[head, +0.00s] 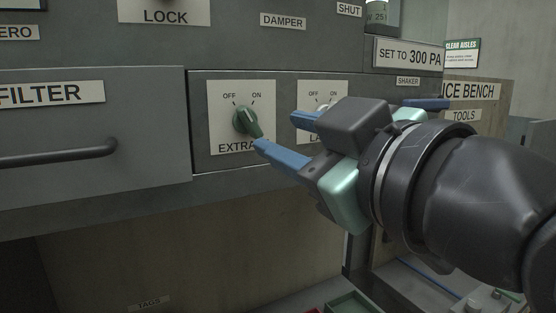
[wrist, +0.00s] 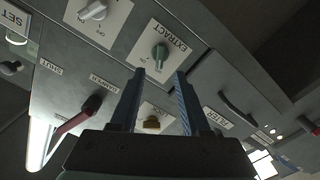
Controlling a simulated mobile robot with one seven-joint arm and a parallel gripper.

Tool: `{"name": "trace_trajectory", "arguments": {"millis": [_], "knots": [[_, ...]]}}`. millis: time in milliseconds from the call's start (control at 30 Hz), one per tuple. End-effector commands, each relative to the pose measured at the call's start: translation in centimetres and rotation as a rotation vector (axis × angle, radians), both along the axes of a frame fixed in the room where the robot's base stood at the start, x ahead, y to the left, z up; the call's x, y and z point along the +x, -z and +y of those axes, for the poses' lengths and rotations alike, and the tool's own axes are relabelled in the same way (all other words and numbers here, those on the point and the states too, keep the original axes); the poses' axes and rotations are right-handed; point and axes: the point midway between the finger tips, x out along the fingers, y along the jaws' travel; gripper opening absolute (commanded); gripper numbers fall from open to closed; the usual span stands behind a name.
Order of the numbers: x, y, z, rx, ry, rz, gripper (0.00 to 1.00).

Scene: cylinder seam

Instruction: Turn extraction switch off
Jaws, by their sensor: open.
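The extraction switch (head: 243,120) is a green rotary knob on a pale plate marked OFF on the left and ON on the right. Its grip slants from upper left to lower right; I cannot tell for sure which mark it points to. My gripper (head: 276,131) is open and empty, with blue fingers in front of the panel just right of the knob. One finger covers part of the EXTRACT label. In the wrist view the knob (wrist: 160,53) shows just beyond the gap between the fingertips (wrist: 160,71), with no contact visible.
A second switch plate (head: 309,97) stands close on the right, partly hidden by my gripper; its pale knob (wrist: 93,11) shows in the wrist view. A filter drawer with a dark bar handle (head: 60,154) is at the left. A red-handled lever (wrist: 75,122) is near DAMPER.

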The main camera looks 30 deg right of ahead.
Motion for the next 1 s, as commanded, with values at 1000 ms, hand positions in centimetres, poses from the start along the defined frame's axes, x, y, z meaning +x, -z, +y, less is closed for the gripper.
{"name": "trace_trajectory", "arguments": {"millis": [1000], "knots": [[-0.1, -2.9, 6.2, 0.271, -0.061, -0.313, 0.46]]}}
